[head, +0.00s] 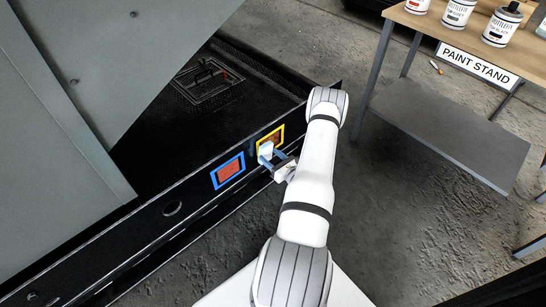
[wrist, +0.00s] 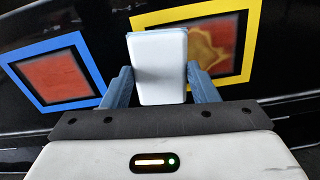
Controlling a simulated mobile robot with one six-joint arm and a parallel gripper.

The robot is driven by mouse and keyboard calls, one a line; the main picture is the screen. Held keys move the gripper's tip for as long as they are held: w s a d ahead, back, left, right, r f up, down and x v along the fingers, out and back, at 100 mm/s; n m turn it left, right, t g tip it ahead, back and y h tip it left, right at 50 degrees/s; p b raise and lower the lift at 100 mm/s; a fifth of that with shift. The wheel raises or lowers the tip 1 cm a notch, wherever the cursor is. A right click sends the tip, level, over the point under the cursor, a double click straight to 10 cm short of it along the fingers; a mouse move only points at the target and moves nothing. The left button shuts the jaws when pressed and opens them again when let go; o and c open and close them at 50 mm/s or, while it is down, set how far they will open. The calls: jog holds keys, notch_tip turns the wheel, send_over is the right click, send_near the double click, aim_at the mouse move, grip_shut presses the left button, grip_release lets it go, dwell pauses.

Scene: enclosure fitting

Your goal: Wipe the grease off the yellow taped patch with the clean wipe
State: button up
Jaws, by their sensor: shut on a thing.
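The yellow taped patch (head: 277,137) is on the black side face of the enclosure, to the right of a blue taped patch (head: 228,170). In the wrist view the yellow frame (wrist: 249,52) surrounds a red area with a brownish-yellow grease smear (wrist: 212,45). My gripper (head: 275,161) is shut on the wipe, a white block with a pale blue edge (wrist: 159,68). The wipe (head: 265,150) is in front of the left part of the yellow patch and hides some of it. I cannot tell whether it touches the surface.
The blue taped patch holds a plain red area (wrist: 57,77). A grey panel (head: 60,100) rises at the left. A paint stand (head: 450,117) with several cans is at the upper right. Bare floor (head: 400,220) lies between the stand and my arm.

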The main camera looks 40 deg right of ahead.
jog(key=shift+w+a, duration=0.1)
jog(key=shift+w, duration=0.6)
jog(key=shift+b, duration=0.3)
jog(key=shift+w+d+b, duration=0.15)
jog(key=shift+d+b, duration=0.7)
jog(key=shift+d, duration=0.85)
jog(key=shift+w+d+b, duration=0.15)
jog(key=shift+d+b, duration=0.75)
jog(key=shift+d, duration=0.75)
jog(key=shift+w+d+b, duration=0.15)
jog(key=shift+d+b, duration=0.7)
jog(key=shift+d, duration=0.85)
jog(key=shift+a+r, duration=0.1)
jog(key=shift+a, duration=0.05)
jog(key=shift+a+p, duration=0.3)
jog(key=shift+a, duration=0.35)
jog(key=shift+s+a+p, duration=0.2)
jog(key=shift+a+p, duration=0.35)
jog(key=shift+a, duration=1.6)
jog(key=shift+s+a+p, duration=0.15)
jog(key=shift+a+p, duration=0.4)
jog(key=shift+a, duration=1.6)
